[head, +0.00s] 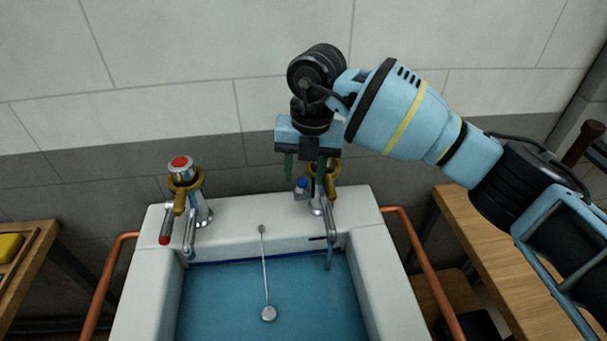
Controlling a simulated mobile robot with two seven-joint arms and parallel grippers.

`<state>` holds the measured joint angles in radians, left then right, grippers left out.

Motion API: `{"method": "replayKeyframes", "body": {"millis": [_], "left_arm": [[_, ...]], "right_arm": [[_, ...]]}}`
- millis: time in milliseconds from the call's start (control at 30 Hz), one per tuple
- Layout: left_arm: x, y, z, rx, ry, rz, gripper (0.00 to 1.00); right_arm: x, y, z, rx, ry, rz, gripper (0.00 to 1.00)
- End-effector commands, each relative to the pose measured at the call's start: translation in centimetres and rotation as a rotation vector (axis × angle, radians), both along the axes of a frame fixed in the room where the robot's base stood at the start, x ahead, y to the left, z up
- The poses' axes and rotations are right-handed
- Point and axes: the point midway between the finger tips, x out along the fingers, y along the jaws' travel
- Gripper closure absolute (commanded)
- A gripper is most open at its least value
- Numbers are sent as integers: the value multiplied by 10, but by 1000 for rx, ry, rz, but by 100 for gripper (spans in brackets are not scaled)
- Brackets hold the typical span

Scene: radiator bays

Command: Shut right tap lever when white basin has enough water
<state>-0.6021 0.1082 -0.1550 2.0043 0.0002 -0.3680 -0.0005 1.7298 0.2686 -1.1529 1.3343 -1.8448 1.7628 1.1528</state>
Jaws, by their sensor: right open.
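The white basin (149,281) holds blue water (225,300) whose surface lies close to a dark blue line (260,258) on the back wall. The right tap (330,215) has a blue cap (301,184) and a brass-coloured collar; a thin blue stream (329,258) shows under its spout. My right gripper (305,168) is open, its two green fingers pointing down over this tap and hiding part of its top. Its lever is hard to make out, and I cannot tell whether the fingers touch it. My left gripper is out of view.
The left tap (182,168) has a red cap and a red-tipped handle. A plug on a chain (268,313) hangs into the basin. Copper pipes (424,270) flank the basin. Wooden benches stand left and right (500,265); a tiled wall is behind.

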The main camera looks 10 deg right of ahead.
Motion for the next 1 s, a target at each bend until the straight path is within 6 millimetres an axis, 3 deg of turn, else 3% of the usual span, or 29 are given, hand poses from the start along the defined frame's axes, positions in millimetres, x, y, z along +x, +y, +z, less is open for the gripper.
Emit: {"method": "replayKeyframes", "body": {"millis": [133,467,767,1000], "left_arm": [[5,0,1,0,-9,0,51],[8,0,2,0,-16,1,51],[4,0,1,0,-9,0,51],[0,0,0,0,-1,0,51]], "right_arm": [[0,1,-12,1,0,0,59],[0,2,-15,1,-1,0,59],[0,2,-14,1,0,0,98],[0,2,-14,1,-1,0,100]]}}
